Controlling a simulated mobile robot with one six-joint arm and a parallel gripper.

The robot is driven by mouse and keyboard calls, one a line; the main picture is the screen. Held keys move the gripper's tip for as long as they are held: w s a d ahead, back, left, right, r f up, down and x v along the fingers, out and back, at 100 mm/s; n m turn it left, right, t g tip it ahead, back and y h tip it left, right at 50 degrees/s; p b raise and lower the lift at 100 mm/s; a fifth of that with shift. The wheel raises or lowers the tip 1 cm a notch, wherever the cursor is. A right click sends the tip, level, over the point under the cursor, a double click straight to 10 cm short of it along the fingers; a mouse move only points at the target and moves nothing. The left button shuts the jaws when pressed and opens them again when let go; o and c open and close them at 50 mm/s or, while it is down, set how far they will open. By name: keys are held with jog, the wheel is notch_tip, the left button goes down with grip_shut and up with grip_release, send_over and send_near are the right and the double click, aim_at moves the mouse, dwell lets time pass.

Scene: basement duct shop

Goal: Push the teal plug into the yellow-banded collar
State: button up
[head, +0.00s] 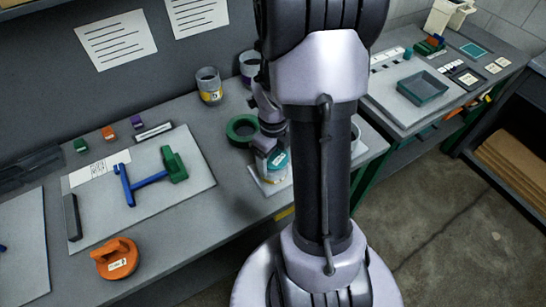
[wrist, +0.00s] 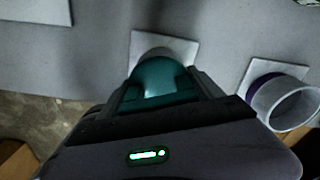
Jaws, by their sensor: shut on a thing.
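My gripper (head: 270,152) is shut on the teal plug (head: 277,162), which carries a white label. The wrist view shows the plug (wrist: 165,82) between the fingers. Directly below it, a pale round collar (head: 273,174) stands on a light square pad; it shows as a grey rim just past the plug in the wrist view (wrist: 156,53). The plug covers most of this collar, and I cannot tell its band colour or whether the plug touches it. A grey cup-like piece with a yellow mark (head: 209,86) stands at the back of the bench.
A purple-banded collar (wrist: 287,104) stands to the right in the wrist view. Another purple-marked cup (head: 250,66) is at the back, beside my arm. A green ring (head: 243,129) lies left of my gripper. An orange round piece (head: 116,259) sits front left.

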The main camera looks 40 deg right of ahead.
jog(key=shift+f+b, duration=0.3)
jog(key=shift+f, duration=0.1)
jog(key=o, duration=1.7)
jog(key=shift+r, duration=0.15)
notch_tip(320, 180, up, 17)
jog(key=p, duration=0.6)
jog(key=shift+r, duration=0.15)
